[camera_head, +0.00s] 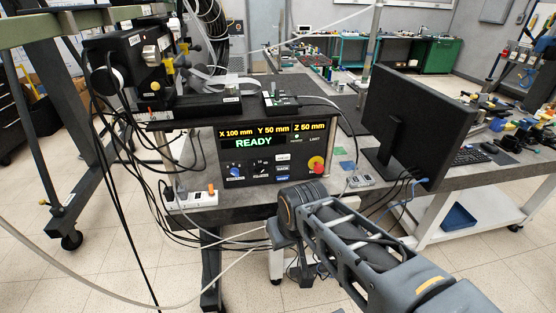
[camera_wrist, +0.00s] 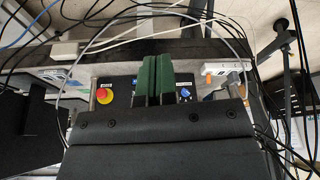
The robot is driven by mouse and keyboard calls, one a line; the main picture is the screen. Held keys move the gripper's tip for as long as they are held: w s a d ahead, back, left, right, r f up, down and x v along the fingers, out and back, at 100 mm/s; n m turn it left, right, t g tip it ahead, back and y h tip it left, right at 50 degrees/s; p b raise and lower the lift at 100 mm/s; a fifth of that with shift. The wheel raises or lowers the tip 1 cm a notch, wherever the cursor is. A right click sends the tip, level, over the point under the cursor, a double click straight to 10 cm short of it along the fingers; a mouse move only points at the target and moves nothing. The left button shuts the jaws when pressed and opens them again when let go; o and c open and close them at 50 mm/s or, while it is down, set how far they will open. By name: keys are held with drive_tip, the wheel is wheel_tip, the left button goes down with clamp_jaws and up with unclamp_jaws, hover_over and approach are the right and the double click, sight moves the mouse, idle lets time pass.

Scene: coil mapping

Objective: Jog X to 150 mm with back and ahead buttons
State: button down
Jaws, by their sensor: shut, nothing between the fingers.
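The control box (camera_head: 262,157) stands on the bench edge. Its display (camera_head: 268,135) reads X 100 mm, Y 50 mm, Z 50 mm and READY in green. Below are a blue knob (camera_head: 235,170), a black selector (camera_head: 261,168), several small labelled buttons (camera_head: 283,169) and a red emergency stop (camera_head: 317,164) on yellow. My gripper shows in the wrist view (camera_wrist: 155,78), its green fingers together and empty, in front of the panel and hiding its middle. The blue knob (camera_wrist: 185,93) is just right of the fingers, the red stop (camera_wrist: 104,96) to their left. Contact with the panel cannot be told.
A black monitor (camera_head: 416,115) stands right of the box. A white power strip (camera_head: 192,199) lies left of it. Many loose cables hang at the left and below the bench. The black stage machine (camera_head: 150,65) stands behind left. Open tiled floor lies in front.

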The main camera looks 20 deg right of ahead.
sight(283, 157)
drive_tip(key=w+a+f+m+y+b, duration=0.2)
drive_tip(key=w+f+m+y+b, duration=0.3)
drive_tip(key=w+m+y, duration=0.85)
drive_tip(key=w+d+f+m+t+h+b, duration=0.1)
drive_tip(key=w+d+m+t, duration=0.4)
drive_tip(key=m, duration=0.6)
drive_tip(key=w+d+m+t+h+b, duration=0.1)
drive_tip(key=w+d+m+t+h, duration=0.2)
drive_tip(key=d+m, duration=0.6)
drive_tip(key=w+m+t, duration=0.2)
drive_tip(key=m, duration=0.1)
drive_tip(key=shift+w+f+b, duration=0.3)
drive_tip(key=shift+w+f, duration=0.05)
drive_tip(key=shift+f, duration=0.05)
drive_tip(key=shift+w, duration=0.1)
drive_tip(key=shift+w+d+p, duration=0.15)
drive_tip(key=shift+w+d, duration=0.1)
drive_tip(key=shift+w, duration=1.15)
drive_tip(key=shift+w+d+p, duration=0.15)
drive_tip(key=shift+w+d, duration=0.15)
drive_tip(key=shift+w, duration=1.1)
drive_tip(key=shift+w+d+p, duration=0.15)
drive_tip(key=shift+w+d, duration=0.1)
drive_tip(key=shift+w, duration=1.15)
drive_tip(key=shift+w, duration=0.15)
